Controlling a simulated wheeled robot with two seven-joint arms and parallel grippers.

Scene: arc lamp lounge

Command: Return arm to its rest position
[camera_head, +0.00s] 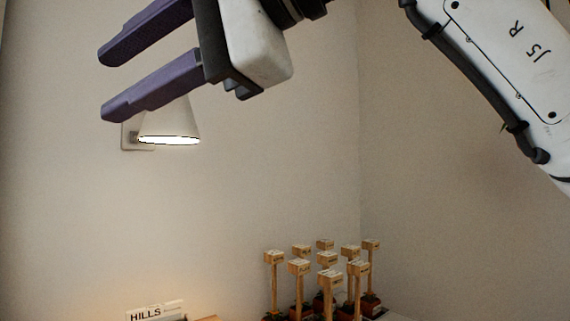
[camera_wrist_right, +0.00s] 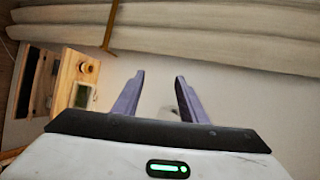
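My right gripper (camera_head: 100,85) is raised high at the upper left of the head view, its two purple fingers pointing left. The fingers are apart with nothing between them. In the right wrist view the gripper (camera_wrist_right: 159,75) also shows open and empty. My right arm (camera_head: 500,70) comes in from the upper right of the head view. My left gripper shows in neither view.
A lit wall lamp (camera_head: 170,125) is just below and partly behind the lower finger. Several wooden stamp-like posts (camera_head: 325,275) stand at the bottom, right of a "HILLS" sign (camera_head: 155,312). The right wrist view shows a wooden cabinet (camera_wrist_right: 75,80) and pale curtain-like folds (camera_wrist_right: 200,30).

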